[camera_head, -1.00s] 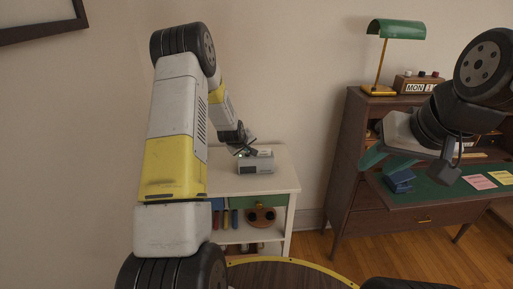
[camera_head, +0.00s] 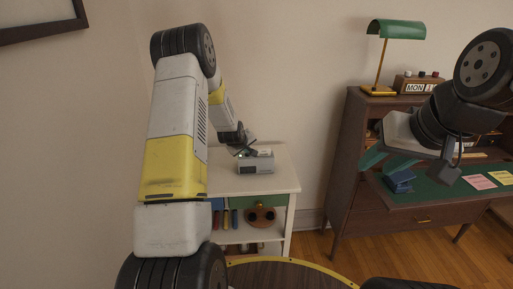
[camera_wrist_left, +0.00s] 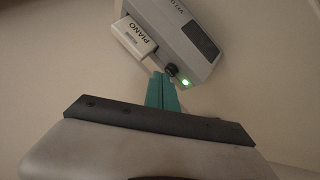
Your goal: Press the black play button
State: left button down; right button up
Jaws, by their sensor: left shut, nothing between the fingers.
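The grey player (camera_head: 256,165) sits on top of a white shelf unit. In the left wrist view the player (camera_wrist_left: 188,35) shows a black button (camera_wrist_left: 171,69) at its corner, a lit green light (camera_wrist_left: 185,83) and a white PIANO card (camera_wrist_left: 134,37) at its side. My left gripper (camera_head: 241,152) is shut and empty at the player's left end. In the left wrist view its teal fingertips (camera_wrist_left: 162,78) are right beside the black button; I cannot tell whether they touch. My right gripper (camera_head: 386,158) hangs before the desk, its teal fingers apart and empty.
The white shelf unit (camera_head: 287,183) holds toys on lower shelves. A round table (camera_head: 290,276) is in front.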

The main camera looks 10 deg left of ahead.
aim_at(247, 157)
pick_arm(q)
jog(key=shift+f, duration=0.3)
jog(key=shift+r, duration=0.45)
notch_tip(247, 157, up, 6)
dwell(0.8)
